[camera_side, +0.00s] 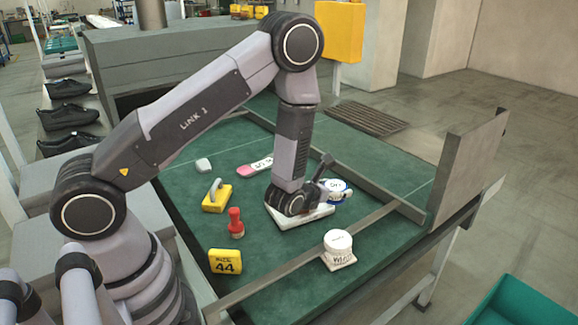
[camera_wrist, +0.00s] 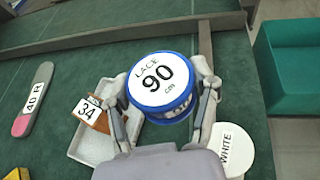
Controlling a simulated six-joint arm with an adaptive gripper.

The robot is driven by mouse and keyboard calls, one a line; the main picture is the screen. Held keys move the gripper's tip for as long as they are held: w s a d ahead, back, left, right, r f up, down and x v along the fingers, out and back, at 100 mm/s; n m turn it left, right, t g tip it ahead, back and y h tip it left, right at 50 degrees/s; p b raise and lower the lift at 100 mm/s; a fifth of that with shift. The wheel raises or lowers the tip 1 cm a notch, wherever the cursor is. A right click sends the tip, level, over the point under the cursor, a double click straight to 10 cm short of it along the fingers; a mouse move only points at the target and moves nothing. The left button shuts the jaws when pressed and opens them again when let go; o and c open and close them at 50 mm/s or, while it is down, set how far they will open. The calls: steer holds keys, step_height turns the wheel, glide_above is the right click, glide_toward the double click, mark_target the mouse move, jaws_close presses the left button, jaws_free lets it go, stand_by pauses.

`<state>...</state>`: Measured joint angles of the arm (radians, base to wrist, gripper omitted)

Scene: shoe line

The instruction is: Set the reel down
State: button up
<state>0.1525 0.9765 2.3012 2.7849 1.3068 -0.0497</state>
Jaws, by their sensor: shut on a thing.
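The reel, a blue-rimmed spool with a white "LACE 90 cm" top, fills the middle of the wrist view (camera_wrist: 162,84). In the side view the reel (camera_side: 338,188) is partly hidden behind my gripper (camera_side: 326,187). My gripper (camera_wrist: 163,97) is shut on the reel, one finger on each side of it. The reel's label faces the wrist camera. It is beyond the white tray (camera_side: 305,217), toward the wooden rail. I cannot tell whether its underside touches the green table.
The white tray (camera_wrist: 84,151) holds a brown piece marked 34 (camera_wrist: 93,113). A white tub marked WHITE (camera_side: 338,243) stands by the near rail. A red-handled stamp (camera_side: 236,224), yellow brush (camera_side: 216,198), yellow size 44 block (camera_side: 225,262) and 40 R strip (camera_side: 256,167) lie left.

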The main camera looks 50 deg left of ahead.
steer(key=d+x, duration=0.2)
steer(key=x, duration=0.7)
glide_above(367, 216)
steer(key=f, duration=0.3)
steer(key=s+f, duration=0.1)
steer(key=f, duration=0.1)
steer(key=shift+f, duration=0.15)
steer(key=shift+w+f, duration=0.2)
steer(key=shift+f, duration=0.05)
steer(key=shift+w+f, duration=0.15)
steer(key=shift+f, duration=0.7)
steer(key=shift+w+f, duration=0.1)
steer(key=shift+f, duration=0.8)
steer(key=shift+f, duration=0.15)
steer(key=o, duration=1.1)
steer(key=shift+o, duration=0.2)
